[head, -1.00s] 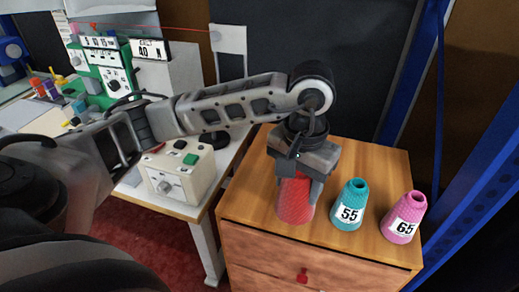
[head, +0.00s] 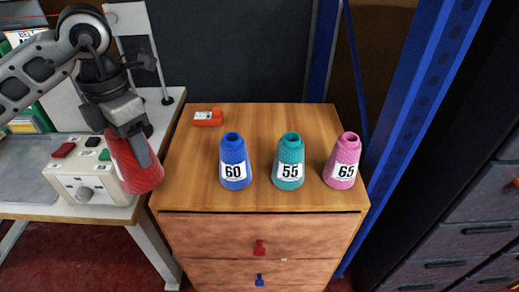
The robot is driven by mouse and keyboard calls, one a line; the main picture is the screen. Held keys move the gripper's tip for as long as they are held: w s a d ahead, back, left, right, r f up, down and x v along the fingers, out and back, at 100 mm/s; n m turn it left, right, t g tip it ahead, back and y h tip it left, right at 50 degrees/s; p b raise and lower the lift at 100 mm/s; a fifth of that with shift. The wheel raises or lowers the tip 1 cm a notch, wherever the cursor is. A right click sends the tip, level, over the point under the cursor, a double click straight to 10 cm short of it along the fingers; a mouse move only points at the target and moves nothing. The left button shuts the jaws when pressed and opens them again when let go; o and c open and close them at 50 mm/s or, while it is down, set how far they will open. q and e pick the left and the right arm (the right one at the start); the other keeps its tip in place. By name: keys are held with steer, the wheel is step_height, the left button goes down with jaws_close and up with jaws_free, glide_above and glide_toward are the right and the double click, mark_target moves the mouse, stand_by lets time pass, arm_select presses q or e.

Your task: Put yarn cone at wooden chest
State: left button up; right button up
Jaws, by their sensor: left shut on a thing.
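My left gripper (head: 133,135) is shut on a red yarn cone (head: 138,172), tilted, at the left of the wooden chest (head: 262,222). In the picture the cone overlaps the gap between the chest and the side table; its exact height is hard to tell. On the chest top stand a blue cone marked 60 (head: 233,158), a teal cone marked 55 (head: 289,157) and a pink cone marked 65 (head: 343,157), upright in a row and apart. Any number on the red cone is not visible. My right gripper is not in view.
A small red-orange object with a white label (head: 208,118) lies at the chest's back left. A control box (head: 85,182) with buttons stands on the side table at left. A blue post (head: 410,110) and dark drawers (head: 470,228) are at right. The chest top's left front is clear.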

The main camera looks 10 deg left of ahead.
mark_target(110, 146)
arm_select(q)
steer(key=a+n, duration=0.1)
steer(key=n, duration=0.2)
steer(key=s+a+n+b, duration=0.1)
steer(key=n, duration=0.2)
steer(key=a+n, duration=0.1)
steer(key=n, duration=0.2)
steer(key=shift+s+a+b, duration=0.1)
steer(key=shift+s+b, duration=0.05)
steer(key=shift+b, duration=0.25)
steer(key=n, duration=0.3)
steer(key=a+n, duration=0.1)
steer(key=n, duration=0.1)
steer(key=shift+s+r, duration=0.25)
steer(key=shift+r, duration=0.1)
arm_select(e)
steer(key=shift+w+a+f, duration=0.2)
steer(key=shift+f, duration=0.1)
